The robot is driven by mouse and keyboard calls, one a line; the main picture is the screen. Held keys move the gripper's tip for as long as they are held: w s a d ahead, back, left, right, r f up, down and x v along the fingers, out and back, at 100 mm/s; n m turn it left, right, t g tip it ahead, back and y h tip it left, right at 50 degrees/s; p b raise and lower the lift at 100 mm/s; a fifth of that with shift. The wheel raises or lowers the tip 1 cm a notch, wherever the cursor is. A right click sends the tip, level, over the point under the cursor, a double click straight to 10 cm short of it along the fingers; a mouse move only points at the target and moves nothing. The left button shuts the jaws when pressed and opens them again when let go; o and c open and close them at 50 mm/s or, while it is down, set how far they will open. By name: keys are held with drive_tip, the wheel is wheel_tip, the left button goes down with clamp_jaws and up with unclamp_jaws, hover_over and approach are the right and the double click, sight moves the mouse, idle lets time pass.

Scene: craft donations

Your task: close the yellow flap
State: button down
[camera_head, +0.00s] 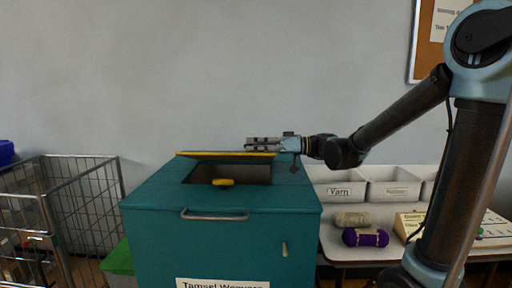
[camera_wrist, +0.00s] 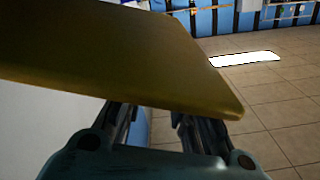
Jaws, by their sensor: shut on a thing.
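The yellow flap (camera_head: 227,155) stands raised at the back of the dark opening in the top of a teal box (camera_head: 160,215). A small yellow piece (camera_head: 223,182) sits at the front edge of the opening. My gripper (camera_head: 250,144) is at the flap's upper right, its fingers pointing left along the flap's raised edge. In the wrist view the flap (camera_wrist: 130,55) fills the upper left and crosses in front of my fingers, hiding their tips. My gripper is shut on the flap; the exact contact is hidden.
A wire cage (camera_head: 85,195) stands left of the box. On the right, a table holds white bins (camera_head: 340,187), a beige yarn skein (camera_head: 352,219) and a purple one (camera_head: 365,237). A metal handle (camera_head: 214,216) is on the box front. The wall is behind.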

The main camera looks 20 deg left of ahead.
drive_tip(key=shift+w, duration=0.15)
drive_tip(key=c, duration=1.4)
unclamp_jaws()
drive_tip(key=shift+o, duration=0.2)
drive_tip(key=shift+d, duration=0.1)
drive_tip(key=v, duration=1.2)
drive_tip(key=shift+f, duration=0.1)
